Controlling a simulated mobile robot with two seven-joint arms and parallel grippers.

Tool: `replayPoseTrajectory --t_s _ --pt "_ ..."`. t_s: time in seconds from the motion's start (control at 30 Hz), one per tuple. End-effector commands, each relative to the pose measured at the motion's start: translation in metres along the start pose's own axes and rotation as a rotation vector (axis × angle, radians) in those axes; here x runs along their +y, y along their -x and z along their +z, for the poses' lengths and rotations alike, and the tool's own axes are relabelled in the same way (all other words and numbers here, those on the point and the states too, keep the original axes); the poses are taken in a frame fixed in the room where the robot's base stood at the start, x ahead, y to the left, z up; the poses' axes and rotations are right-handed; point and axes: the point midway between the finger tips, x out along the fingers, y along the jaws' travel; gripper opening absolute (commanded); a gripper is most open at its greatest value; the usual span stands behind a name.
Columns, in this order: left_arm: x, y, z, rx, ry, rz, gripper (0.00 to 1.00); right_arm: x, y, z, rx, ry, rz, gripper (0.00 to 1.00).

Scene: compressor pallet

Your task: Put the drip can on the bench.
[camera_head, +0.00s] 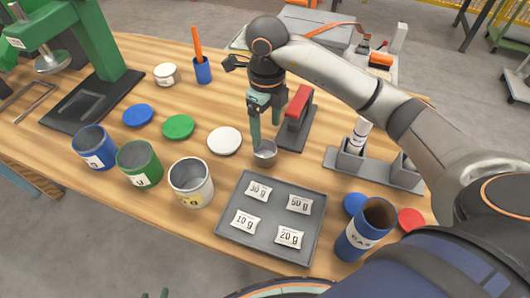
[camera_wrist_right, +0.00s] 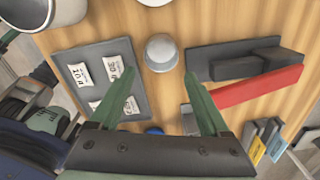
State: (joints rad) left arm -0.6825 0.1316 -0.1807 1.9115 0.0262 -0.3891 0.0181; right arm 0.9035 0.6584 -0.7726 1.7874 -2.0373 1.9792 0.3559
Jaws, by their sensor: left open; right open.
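A small grey metal cup (camera_head: 264,157), which I take to be the drip can, appears to stand upright on the wooden bench (camera_head: 150,205), just behind the grey tray. It also shows in the right wrist view (camera_wrist_right: 161,52), beyond and between the open fingers. My right gripper (camera_head: 266,130) is open and empty, with its green fingers pointing down just behind and above the cup. One fingertip overlaps the cup's left edge in the head view; I cannot tell if they touch. Only green tips of my left gripper (camera_head: 155,294) show at the bottom edge.
The grey tray (camera_head: 229,233) holds several labelled sachets. A block with a red bar (camera_head: 299,103) stands right behind the cup. Blue, green and white tins (camera_head: 190,184) stand left, with lids (camera_head: 224,141) behind. A dark blue can (camera_head: 364,230) stands at right.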

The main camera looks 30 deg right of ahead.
Motion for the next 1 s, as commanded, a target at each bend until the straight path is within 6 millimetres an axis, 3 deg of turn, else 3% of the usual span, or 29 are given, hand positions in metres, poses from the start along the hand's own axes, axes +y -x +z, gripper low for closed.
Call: replayPoseTrajectory --t_s 0.1,0.37,0.7,1.0 --pt "0.000 0.000 -0.001 -0.001 0.001 0.000 0.50 0.000 -0.022 -0.001 0.003 0.001 0.001 0.80" --pt "0.001 0.001 -0.002 0.000 0.000 0.002 0.50 0.000 -0.043 0.000 0.001 0.003 0.001 0.80" --pt "0.002 0.003 -0.006 0.002 0.000 0.003 0.50 -0.001 -0.088 -0.001 0.001 0.003 0.000 0.80" --pt "0.002 0.003 -0.006 0.002 0.000 0.004 0.50 -0.002 -0.091 -0.001 -0.002 0.004 -0.001 0.78"
